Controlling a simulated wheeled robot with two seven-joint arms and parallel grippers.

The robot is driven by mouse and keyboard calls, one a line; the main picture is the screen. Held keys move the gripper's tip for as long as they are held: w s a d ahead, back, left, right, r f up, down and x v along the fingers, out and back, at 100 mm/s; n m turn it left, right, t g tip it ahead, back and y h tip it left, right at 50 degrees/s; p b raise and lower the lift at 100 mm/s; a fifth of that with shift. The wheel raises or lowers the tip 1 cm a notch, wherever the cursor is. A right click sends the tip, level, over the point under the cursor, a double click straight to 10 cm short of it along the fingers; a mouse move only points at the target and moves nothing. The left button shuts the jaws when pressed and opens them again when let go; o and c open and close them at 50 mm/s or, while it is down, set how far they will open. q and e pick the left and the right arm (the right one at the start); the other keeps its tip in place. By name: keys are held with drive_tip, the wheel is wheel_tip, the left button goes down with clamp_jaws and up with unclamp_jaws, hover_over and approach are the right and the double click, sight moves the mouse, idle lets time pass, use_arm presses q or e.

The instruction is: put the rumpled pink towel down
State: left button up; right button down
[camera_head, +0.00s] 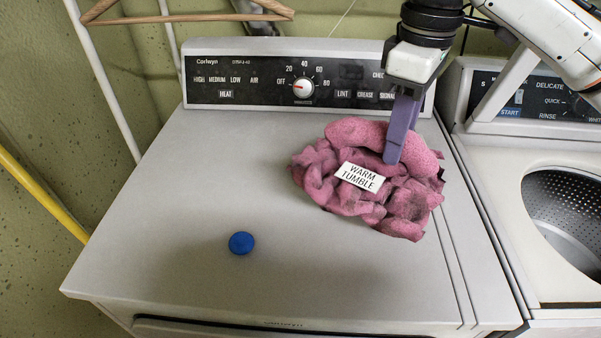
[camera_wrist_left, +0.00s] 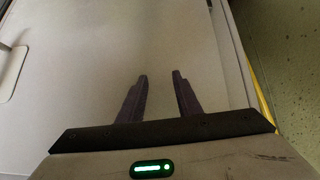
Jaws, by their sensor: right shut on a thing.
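The rumpled pink towel (camera_head: 330,182) is bunched on the right part of the dryer top (camera_head: 180,230) in the head view, with dark patches in its folds. A white label reading "WARM TUMBLE" (camera_head: 360,177) lies on it. My right gripper (camera_head: 393,158) reaches down from above and is shut on the towel's upper right part. Whether the towel's underside rests on the dryer is hard to tell. In the left wrist view my left gripper (camera_wrist_left: 160,78) has its fingers apart with nothing between them; it is not in the head view.
A blue round cap (camera_head: 241,243) lies on the dryer top, left of the towel. The dryer's control panel (camera_head: 285,95) rises behind. A washer with an open drum (camera_head: 570,205) stands at right. A wooden hanger (camera_head: 190,16) hangs at back.

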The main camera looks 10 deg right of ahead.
sight(416, 142)
drive_tip(key=n, duration=0.2)
drive_tip(key=s+d+n, duration=0.1)
drive_tip(key=n, duration=0.1)
drive_tip(key=s+n+p, duration=0.1)
drive_tip(key=n, duration=0.1)
drive_tip(key=shift+s+d+r, duration=0.1)
drive_tip(key=shift+d+r, duration=0.15)
drive_tip(key=shift+r, duration=0.05)
drive_tip(key=shift+f, duration=5.05)
drive_tip(key=shift+f, duration=0.1)
drive_tip(key=c, duration=1.4)
unclamp_jaws()
wheel_tip(416, 142, up, 12)
drive_tip(key=shift+r, duration=0.15)
